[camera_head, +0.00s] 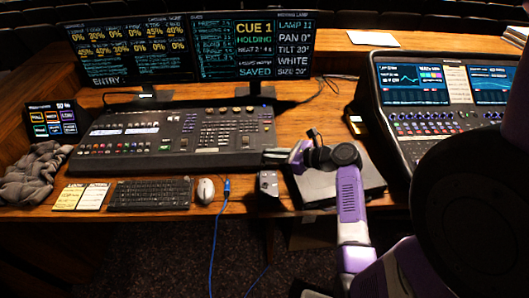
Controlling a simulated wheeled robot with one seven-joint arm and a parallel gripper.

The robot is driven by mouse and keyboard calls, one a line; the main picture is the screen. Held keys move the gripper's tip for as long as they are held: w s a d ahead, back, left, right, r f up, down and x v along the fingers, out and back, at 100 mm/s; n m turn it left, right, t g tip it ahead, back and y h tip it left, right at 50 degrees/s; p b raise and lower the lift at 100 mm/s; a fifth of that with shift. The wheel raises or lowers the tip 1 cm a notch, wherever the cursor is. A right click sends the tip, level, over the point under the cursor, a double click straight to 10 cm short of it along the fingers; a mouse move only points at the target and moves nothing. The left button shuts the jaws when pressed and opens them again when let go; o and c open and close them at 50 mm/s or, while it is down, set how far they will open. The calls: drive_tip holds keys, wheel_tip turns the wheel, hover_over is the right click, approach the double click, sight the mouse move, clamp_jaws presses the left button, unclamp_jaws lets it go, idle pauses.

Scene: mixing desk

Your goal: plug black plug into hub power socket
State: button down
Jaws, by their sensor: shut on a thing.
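My gripper (278,155) reaches in over the desk from the right, just off the lower right corner of the lighting console. It is shut, and a small dark thing shows at its fingertips, which fits the black plug (270,153); its outline is too small to make out. A small dark box (268,185) with a light spot on its face stands at the desk's front edge, below and apart from my fingertips. It may be the hub; I cannot make out its power socket.
The lighting console (175,135) lies left of my gripper, with a keyboard (150,193) and white mouse (205,190) in front. A blue cable (216,225) hangs over the front edge. A flat dark box (340,185) lies under my arm. A sound mixer (445,125) stands right.

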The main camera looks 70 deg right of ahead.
drive_tip(key=shift+f+b, duration=3)
drive_tip(key=shift+b, duration=0.45)
drive_tip(key=shift+r+p, duration=0.15)
drive_tip(key=shift+p, duration=1.5)
drive_tip(key=shift+s+f, duration=0.1)
drive_tip(key=shift+f, duration=0.35)
drive_tip(key=c, duration=1.3)
unclamp_jaws()
drive_tip(key=shift+c, duration=0.2)
drive_tip(key=v, duration=0.7)
drive_tip(key=shift+s+r+b, duration=0.15)
drive_tip(key=shift+s+b, duration=0.2)
drive_tip(key=shift+a, duration=0.1)
